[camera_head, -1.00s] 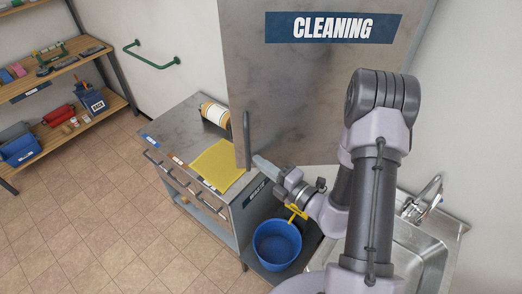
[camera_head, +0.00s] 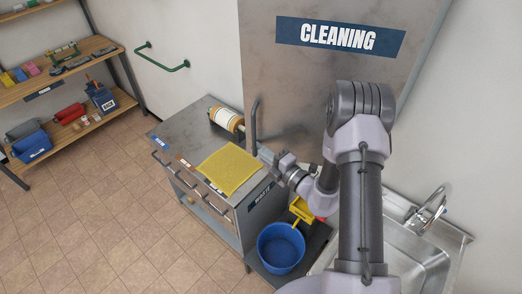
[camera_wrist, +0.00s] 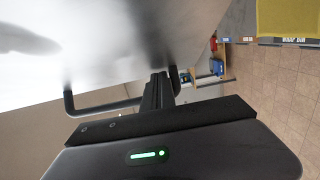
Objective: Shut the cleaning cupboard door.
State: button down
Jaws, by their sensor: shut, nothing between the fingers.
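The cleaning cupboard door (camera_head: 285,85) is a grey metal panel with a blue CLEANING label, high in the middle of the head view. Its dark bar handle (camera_head: 254,125) stands upright near the door's left edge. I cannot tell how far open the door is. My gripper (camera_head: 262,152) is shut and empty at the handle's lower end. In the wrist view the gripper's dark fingers (camera_wrist: 157,92) overlap the handle (camera_wrist: 95,109) near one end, with the bright door face (camera_wrist: 110,35) beyond. Whether they touch the handle is unclear.
A steel sink (camera_head: 415,255) is at the right. Shelves (camera_head: 75,62) stand far left; the tiled floor between is clear.

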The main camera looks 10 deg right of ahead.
jog(key=w+d+m+t+h, duration=0.1)
jog(key=w+d+m+h, duration=0.1)
jog(key=w+d, duration=0.4)
jog(key=w+h, duration=0.1)
jog(key=w, duration=0.3)
jog(key=shift+w+m+t+h+p, duration=0.15)
jog(key=shift+m+t+h+p, duration=0.15)
jog(key=shift+h+p, duration=0.1)
jog(key=shift+f, duration=0.1)
